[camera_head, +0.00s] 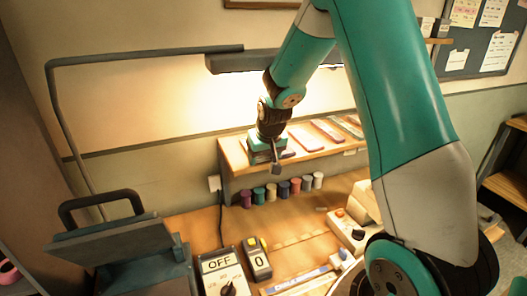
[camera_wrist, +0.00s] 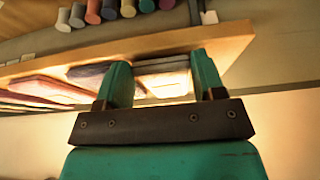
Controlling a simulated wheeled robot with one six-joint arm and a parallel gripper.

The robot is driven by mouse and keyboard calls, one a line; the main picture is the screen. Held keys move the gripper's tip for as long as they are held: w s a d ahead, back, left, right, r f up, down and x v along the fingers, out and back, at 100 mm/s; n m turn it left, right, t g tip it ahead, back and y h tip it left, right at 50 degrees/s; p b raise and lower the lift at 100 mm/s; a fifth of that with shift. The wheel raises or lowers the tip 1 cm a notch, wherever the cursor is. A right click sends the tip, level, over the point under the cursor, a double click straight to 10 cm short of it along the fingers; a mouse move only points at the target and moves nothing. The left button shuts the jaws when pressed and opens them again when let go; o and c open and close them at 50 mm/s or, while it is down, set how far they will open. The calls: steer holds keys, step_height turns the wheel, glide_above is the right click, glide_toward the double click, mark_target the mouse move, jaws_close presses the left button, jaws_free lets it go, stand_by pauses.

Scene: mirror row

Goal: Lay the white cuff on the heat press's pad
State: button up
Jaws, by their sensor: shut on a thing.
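My gripper (camera_head: 272,160) is at the front edge of the wall shelf in the head view, pointing down. In the wrist view its two green fingers (camera_wrist: 164,74) stand on either side of a pale flat piece (camera_wrist: 166,86), shut on it. This piece looks like the white cuff; the fingers hide its ends, and I cannot tell whether it still touches the shelf. The heat press (camera_head: 115,243) is at the lower left of the head view, with a dark plate and a looped handle. I cannot make out its pad.
The shelf (camera_head: 235,160) holds several other flat pieces (camera_head: 328,131) beside the gripper. Several coloured spools (camera_head: 271,192) stand below it. A bent grey pipe (camera_head: 75,130) rises behind the press.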

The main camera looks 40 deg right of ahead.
steer(key=shift+f, duration=0.1)
steer(key=shift+f, duration=0.15)
steer(key=o, duration=0.7)
steer(key=shift+c, duration=0.2)
